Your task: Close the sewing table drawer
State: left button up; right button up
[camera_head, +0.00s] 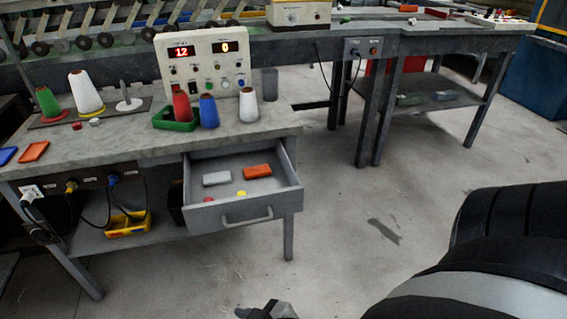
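The grey drawer (292,187) of the sewing table (130,130) is pulled out toward me. Its bow handle (247,218) is on the front panel. Inside lie a white block (216,178), an orange block (257,172) and small red and yellow pieces. A dark arm part of mine (510,240) fills the lower right. A small dark tip (268,311) shows at the bottom edge, below and apart from the drawer. It looks like part of my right gripper, cut off by the frame, and its opening cannot be seen. My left gripper is not in view.
Thread cones, a green tray (176,122) and a control box with red digits (203,62) stand on the tabletop. A yellow bin (127,224) and cables are below. A table leg (288,236) stands under the drawer's right side. The floor (345,215) right of the drawer is clear.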

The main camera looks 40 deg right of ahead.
aim_at(280, 193)
jog(key=u, duration=0.55)
jog(key=i, duration=0.5)
jog(key=z, duration=2.1)
jog(key=i, duration=0.5)
jog(key=u, duration=0.1)
jog(key=k, duration=0.9)
jog(key=u, duration=0.8)
jog(key=i, duration=0.3)
jog(key=z, duration=0.4)
